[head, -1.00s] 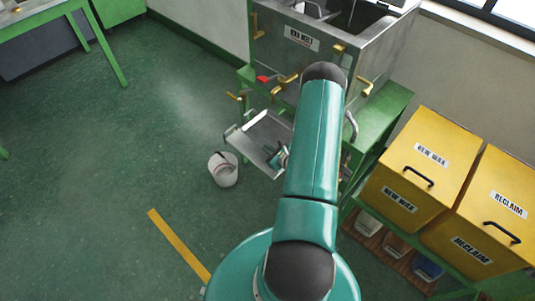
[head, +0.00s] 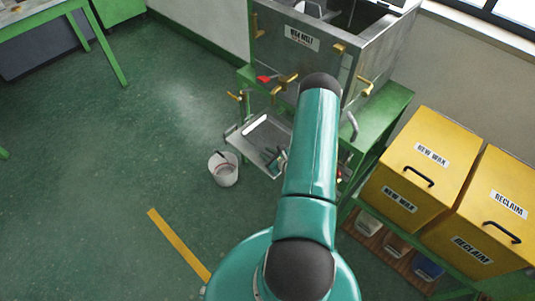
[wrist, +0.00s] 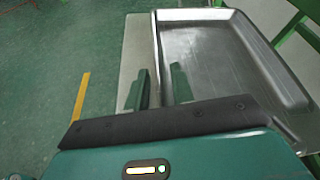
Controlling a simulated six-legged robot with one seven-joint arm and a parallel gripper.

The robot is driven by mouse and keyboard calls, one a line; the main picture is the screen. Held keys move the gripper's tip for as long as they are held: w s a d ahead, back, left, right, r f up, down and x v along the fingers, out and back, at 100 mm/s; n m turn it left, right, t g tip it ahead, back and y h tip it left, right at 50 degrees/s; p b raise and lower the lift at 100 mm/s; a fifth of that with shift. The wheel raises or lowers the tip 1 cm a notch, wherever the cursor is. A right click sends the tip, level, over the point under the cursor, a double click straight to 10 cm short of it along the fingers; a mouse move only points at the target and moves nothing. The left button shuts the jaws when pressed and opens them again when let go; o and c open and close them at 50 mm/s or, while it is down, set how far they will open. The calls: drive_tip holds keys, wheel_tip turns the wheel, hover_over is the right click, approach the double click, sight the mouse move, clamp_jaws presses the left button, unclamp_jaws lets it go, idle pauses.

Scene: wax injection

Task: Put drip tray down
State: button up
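The drip tray (head: 268,131) is a shallow grey metal pan below the front of the wax melt tank. In the wrist view the drip tray (wrist: 215,50) lies on a flat, pale metal plate (wrist: 135,52), which shows along its left side. My gripper (head: 273,157) is at the tray's near edge. In the wrist view my gripper (wrist: 160,88) has its two green fingers apart, one on each side of the tray's left rim, with a gap between them. My arm hides the tray's right part in the head view.
The steel wax melt tank (head: 300,65) with brass valves stands behind the tray on a green stand. A white bucket (head: 224,172) is on the floor at left. Yellow bins (head: 428,165) stand at right. The green floor at left is open.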

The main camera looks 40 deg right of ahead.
drive_tip(key=shift+r, duration=0.1)
drive_tip(key=shift+s+r, duration=0.1)
drive_tip(key=shift+s, duration=0.1)
drive_tip(key=d+v, duration=0.1)
drive_tip(key=v, duration=1.1)
drive_tip(key=w+a+r+n+y, duration=0.65)
drive_tip(key=w+a+r, duration=0.2)
drive_tip(key=r, duration=0.35)
drive_tip(key=w+a+r+n+g+y, duration=0.35)
drive_tip(key=a+r+n+g, duration=0.25)
drive_tip(key=a+r+n, duration=0.5)
drive_tip(key=s+a+r+n+g+h, duration=0.1)
drive_tip(key=s+a+r+n+g, duration=0.25)
drive_tip(key=a+r, duration=0.35)
drive_tip(key=s+a+r+n+g+h, duration=0.2)
drive_tip(key=s+a+r+n, duration=0.3)
drive_tip(key=a+r, duration=0.15)
drive_tip(key=s+a+r+n+t+h, duration=0.1)
drive_tip(key=s+r+n+t+h, duration=0.2)
drive_tip(key=s+r+n+h, duration=0.3)
wheel_tip(320, 180, up, 5)
drive_tip(key=shift+s+a+f+n, duration=0.25)
drive_tip(key=shift+s+a+n, duration=0.15)
drive_tip(key=shift+n, duration=0.6)
